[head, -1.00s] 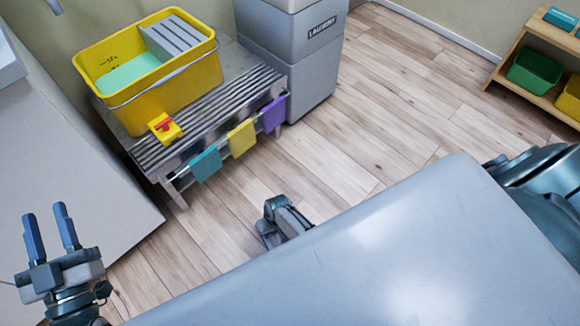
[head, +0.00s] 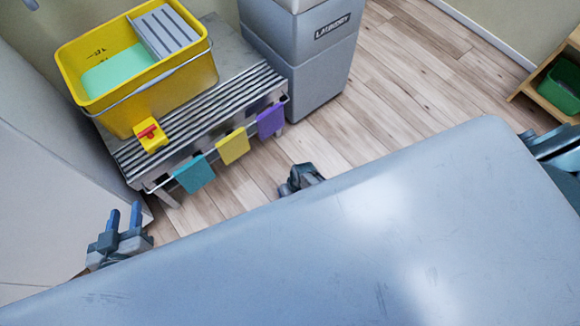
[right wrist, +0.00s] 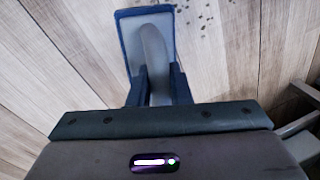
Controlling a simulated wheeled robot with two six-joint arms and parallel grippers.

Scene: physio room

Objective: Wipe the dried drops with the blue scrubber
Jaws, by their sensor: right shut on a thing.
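The blue scrubber (right wrist: 123,45) shows in the right wrist view as a flat grey-faced pad with a blue rim and a grey handle. My right gripper (right wrist: 155,75) is shut on its handle. The dried drops (right wrist: 206,17) are small dark spots on the wooden floor just right of the pad's far end. I cannot tell whether the pad touches the floor. My left gripper (head: 124,216) is open and empty at the left of the head view, its two blue fingers apart. The drops and scrubber do not show in the head view.
A slatted metal bench (head: 236,70) carries a yellow bucket (head: 165,92); teal, yellow and purple cloths hang from its rail. A grey laundry bin (head: 310,75) stands beside it. A wooden shelf (head: 530,90) is at far right. The floor (head: 410,80) between is clear.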

